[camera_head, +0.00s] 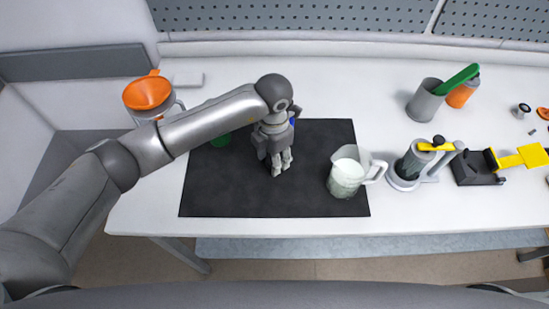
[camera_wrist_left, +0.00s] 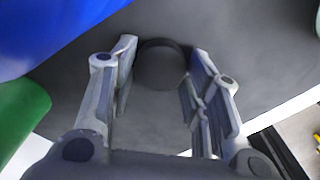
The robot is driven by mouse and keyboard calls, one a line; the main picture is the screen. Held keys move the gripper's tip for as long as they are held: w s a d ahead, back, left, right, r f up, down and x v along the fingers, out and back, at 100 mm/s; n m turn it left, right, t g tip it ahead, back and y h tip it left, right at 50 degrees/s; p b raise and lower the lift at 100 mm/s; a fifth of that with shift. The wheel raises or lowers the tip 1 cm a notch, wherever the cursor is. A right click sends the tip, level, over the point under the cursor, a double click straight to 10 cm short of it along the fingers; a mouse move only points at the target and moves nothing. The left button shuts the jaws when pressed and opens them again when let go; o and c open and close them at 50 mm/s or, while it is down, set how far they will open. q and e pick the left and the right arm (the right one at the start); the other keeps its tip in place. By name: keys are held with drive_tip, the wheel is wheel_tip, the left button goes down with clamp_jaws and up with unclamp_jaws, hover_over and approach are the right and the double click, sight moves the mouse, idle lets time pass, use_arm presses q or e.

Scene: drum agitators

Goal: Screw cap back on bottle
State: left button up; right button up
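A dark round piece, which looks like the cap (camera_wrist_left: 163,64), lies on the black mat in the left wrist view. In the head view my gripper hides it. My left gripper (camera_head: 280,168) points down over the middle of the mat. In the left wrist view its fingers (camera_wrist_left: 163,58) are apart, one on each side of the cap; I cannot tell whether they touch it. A blue object (camera_wrist_left: 60,30), possibly the bottle, fills the upper left there; only a sliver of blue (camera_head: 292,121) shows behind my gripper in the head view. My right gripper is not in view.
A green object (camera_head: 220,140) is partly hidden by my left arm. A clear jug (camera_head: 346,176) stands on the mat's right part. An orange funnel (camera_head: 148,93), a grey cup (camera_head: 424,102) and a drum agitator (camera_head: 412,164) stand around the black mat (camera_head: 230,190).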

use_arm(q)
drive_tip(key=shift+c, duration=0.4)
drive_tip(key=shift+r, duration=0.45)
wheel_tip(320, 180, up, 2)
drive_tip(key=shift+r+b, duration=0.15)
drive_tip(key=shift+b, duration=0.4)
drive_tip(key=s+d+r+b, duration=0.4)
drive_tip(key=s+r, duration=0.5)
drive_tip(key=s, duration=0.4)
drive_tip(key=shift+d+r+b, duration=0.3)
drive_tip(key=shift+d+r, duration=0.1)
drive_tip(key=shift+d, duration=0.15)
